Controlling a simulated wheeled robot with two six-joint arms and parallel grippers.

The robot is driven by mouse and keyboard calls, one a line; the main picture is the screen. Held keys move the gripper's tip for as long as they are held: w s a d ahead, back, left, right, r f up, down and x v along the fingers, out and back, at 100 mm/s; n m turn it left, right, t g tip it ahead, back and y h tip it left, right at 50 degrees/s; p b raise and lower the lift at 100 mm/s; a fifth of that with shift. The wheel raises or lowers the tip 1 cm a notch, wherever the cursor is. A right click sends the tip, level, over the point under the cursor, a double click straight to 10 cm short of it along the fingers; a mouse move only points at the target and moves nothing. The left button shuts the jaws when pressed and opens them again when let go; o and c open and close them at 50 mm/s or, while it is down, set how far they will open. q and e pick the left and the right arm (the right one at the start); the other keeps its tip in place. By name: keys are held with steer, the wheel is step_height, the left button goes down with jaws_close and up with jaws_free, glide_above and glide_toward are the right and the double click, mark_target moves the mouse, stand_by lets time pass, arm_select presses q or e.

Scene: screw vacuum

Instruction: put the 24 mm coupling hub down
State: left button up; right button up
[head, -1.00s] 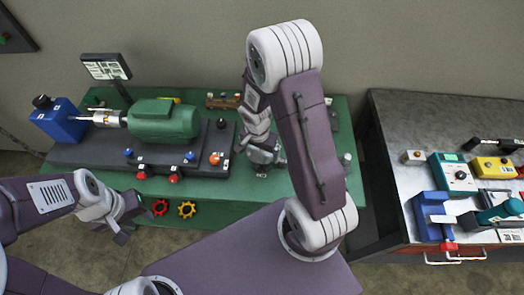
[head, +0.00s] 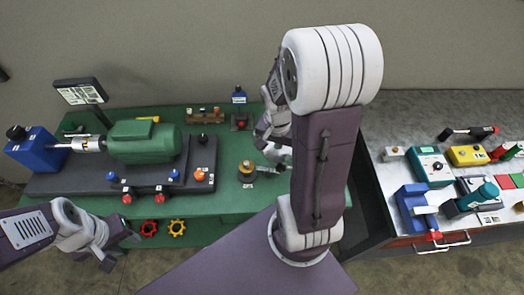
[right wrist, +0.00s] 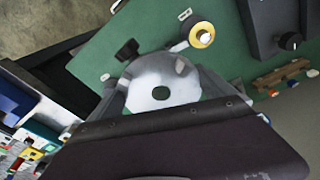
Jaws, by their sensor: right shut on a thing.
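The 24 mm coupling hub (right wrist: 160,88) is a silver disc with a round central hole, seen in the right wrist view. My right gripper (right wrist: 158,98) is shut on it, its fingers on either side, with the green bench top behind. In the head view my right gripper (head: 275,140) is above the right part of the green bench (head: 215,205); the hub cannot be made out clearly there. My left gripper (head: 108,260) hangs empty in front of the bench's left front edge; its finger gap is unclear.
A green motor (head: 143,142) on a dark base with a blue block (head: 35,155) fills the bench's left. A grey tool cart (head: 385,178) is to the right.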

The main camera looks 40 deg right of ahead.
steer(key=shift+s+d+r, duration=0.35)
steer(key=shift+d, duration=0.1)
